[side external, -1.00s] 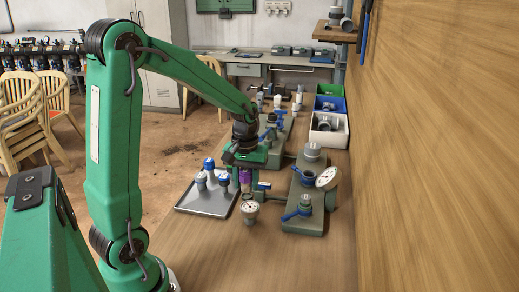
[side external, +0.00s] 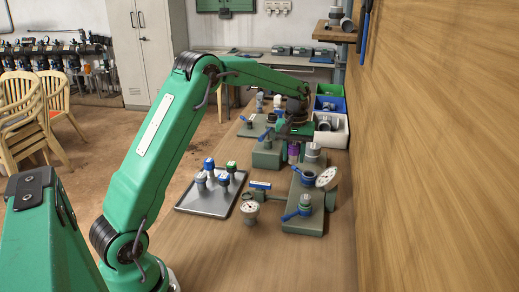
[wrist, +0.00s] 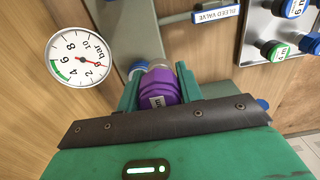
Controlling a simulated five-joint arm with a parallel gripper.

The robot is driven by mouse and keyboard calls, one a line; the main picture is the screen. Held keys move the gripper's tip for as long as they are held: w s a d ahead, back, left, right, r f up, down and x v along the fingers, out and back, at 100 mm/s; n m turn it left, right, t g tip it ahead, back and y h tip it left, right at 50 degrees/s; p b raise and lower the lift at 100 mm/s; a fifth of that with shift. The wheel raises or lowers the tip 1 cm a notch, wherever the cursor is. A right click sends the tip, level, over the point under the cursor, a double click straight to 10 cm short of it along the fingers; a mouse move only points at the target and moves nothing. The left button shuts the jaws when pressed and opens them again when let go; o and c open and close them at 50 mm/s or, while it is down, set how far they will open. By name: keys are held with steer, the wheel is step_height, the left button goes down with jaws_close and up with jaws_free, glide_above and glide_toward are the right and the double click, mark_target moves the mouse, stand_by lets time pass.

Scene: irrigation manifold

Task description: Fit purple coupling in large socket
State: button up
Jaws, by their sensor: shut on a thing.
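The purple coupling (wrist: 168,90) is held between the two green fingers of my gripper (wrist: 160,82) in the wrist view, with a small label on its side. In the side view, the coupling (side external: 293,149) hangs below my gripper (side external: 294,145), above the bench near the far end of the right green manifold block (side external: 303,220). A grey round fitting (side external: 312,150) stands on that block, just right of the coupling in the picture. I cannot tell which opening is the large socket, nor whether the coupling touches anything below it.
A pressure gauge (side external: 327,177) and blue-handled valves (side external: 298,214) stick out from the right block. Another gauge (side external: 250,208) is nearer. A metal tray (side external: 207,207) holds several capped fittings. Bins (side external: 330,135) stand behind right. The near bench is clear.

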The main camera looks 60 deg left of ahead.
steer(key=w+f, duration=0.1)
steer(key=w, duration=0.6)
steer(key=shift+w+d, duration=0.1)
steer(key=shift+f, duration=0.2)
steer(key=shift+f, duration=1.6)
steer(key=shift+f, duration=1.45)
stand_by(2.1)
